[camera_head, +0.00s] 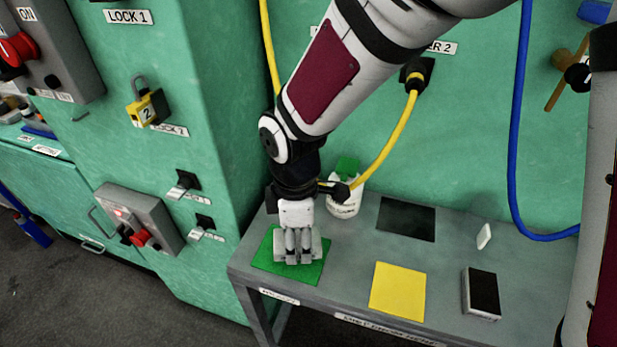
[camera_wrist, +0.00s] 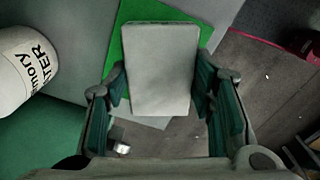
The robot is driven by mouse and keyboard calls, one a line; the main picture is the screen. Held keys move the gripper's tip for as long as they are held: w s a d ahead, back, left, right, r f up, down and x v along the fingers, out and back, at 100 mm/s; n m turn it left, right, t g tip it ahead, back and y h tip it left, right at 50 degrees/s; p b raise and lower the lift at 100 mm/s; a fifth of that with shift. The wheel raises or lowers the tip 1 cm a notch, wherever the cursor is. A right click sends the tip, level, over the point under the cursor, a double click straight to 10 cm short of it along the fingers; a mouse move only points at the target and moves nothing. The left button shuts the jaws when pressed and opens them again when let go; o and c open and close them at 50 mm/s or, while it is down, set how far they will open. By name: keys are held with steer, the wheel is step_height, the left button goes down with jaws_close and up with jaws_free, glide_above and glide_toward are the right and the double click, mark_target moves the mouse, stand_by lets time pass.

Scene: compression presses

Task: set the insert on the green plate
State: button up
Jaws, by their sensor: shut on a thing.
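The insert is a pale grey block (camera_wrist: 160,65) between the two fingers of my gripper (camera_wrist: 161,88) in the wrist view. My gripper (camera_head: 297,250) points down over the left end of the bench in the head view, shut on the insert (camera_head: 318,246). The green plate (camera_head: 264,262) lies flat beneath them on the bench, and the gripper hides its middle. The plate (camera_wrist: 127,45) also shows around the insert's far end in the wrist view. I cannot tell whether the insert touches the plate.
A white labelled tub (camera_head: 345,207) stands just behind my gripper. A yellow plate (camera_head: 397,291), a black-topped block (camera_head: 481,292), a dark plate (camera_head: 406,219) and a small white piece (camera_head: 484,236) are on the grey bench (camera_head: 345,270). A green cabinet (camera_head: 230,130) rises at left.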

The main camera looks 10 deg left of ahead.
steer(key=shift+w+a, duration=0.45)
steer(key=shift+a, duration=0.3)
steer(key=shift+f, duration=1.8)
steer(key=shift+f, duration=0.1)
steer(key=shift+f, duration=0.1)
steer(key=o, duration=1.7)
steer(key=shift+c, duration=0.2)
